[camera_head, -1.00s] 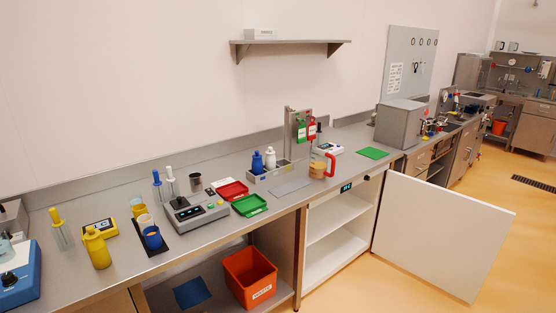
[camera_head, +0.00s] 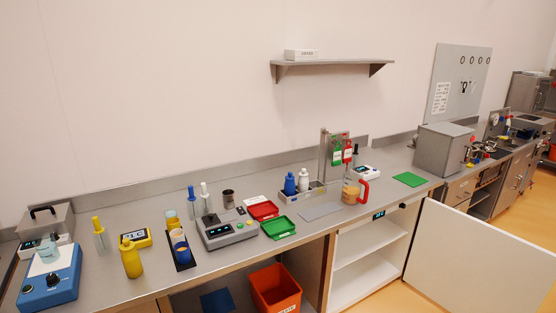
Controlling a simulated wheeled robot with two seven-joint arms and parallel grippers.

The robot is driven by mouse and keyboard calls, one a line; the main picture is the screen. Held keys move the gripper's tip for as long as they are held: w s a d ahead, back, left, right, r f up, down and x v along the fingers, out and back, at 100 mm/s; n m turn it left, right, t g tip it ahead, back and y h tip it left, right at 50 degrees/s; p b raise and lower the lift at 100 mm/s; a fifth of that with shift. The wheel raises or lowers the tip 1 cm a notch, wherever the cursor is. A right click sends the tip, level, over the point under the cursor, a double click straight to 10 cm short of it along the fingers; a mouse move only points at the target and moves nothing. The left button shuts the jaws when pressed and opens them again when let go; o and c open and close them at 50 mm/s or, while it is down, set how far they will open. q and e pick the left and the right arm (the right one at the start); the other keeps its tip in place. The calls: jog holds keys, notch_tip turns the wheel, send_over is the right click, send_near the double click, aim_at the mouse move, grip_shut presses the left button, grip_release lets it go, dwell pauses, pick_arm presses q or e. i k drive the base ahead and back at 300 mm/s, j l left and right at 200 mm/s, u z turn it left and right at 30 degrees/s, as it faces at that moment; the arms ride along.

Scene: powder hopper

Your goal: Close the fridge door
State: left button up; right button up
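The fridge (camera_head: 366,247) is built in under the steel counter, right of centre. Its white interior with shelves shows, and a small lit display (camera_head: 379,215) sits at its top edge. The white fridge door (camera_head: 480,256) stands wide open, swung out to the right of the opening into the room. Its lower right part is cut off by the picture edge. No handle can be made out on it. Neither of my grippers is in view.
The counter (camera_head: 318,210) carries a scale (camera_head: 228,230), red tray (camera_head: 262,209), green tray (camera_head: 279,228), bottles and a red-handled jug (camera_head: 352,191). An orange bin (camera_head: 275,287) stands under the counter, left of the fridge. Orange floor shows right of the door.

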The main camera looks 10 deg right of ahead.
aim_at(464, 263)
jog(key=i+l+u, duration=0.2)
jog(key=l, duration=1.3)
jog(key=l+u, duration=0.25)
jog(key=l, duration=1.25)
jog(key=k+l+u, duration=0.2)
jog(key=l, duration=1.3)
jog(key=k+l+u, duration=0.1)
jog(key=l, duration=0.5)
jog(key=k+l+u, duration=0.1)
jog(key=l, duration=0.55)
jog(key=k+l+u, duration=0.1)
jog(key=l, duration=0.5)
jog(key=k+l, duration=0.2)
jog(key=l, duration=0.35)
jog(key=k+l+u, duration=0.15)
jog(key=l, duration=0.45)
jog(key=k+l+u, duration=0.1)
jog(key=k+l, duration=0.15)
jog(key=l, duration=0.35)
jog(key=k+l+u, duration=0.1)
jog(key=l, duration=0.45)
jog(key=k+l+u, duration=0.1)
jog(key=k+l, duration=0.2)
jog(key=l, duration=0.25)
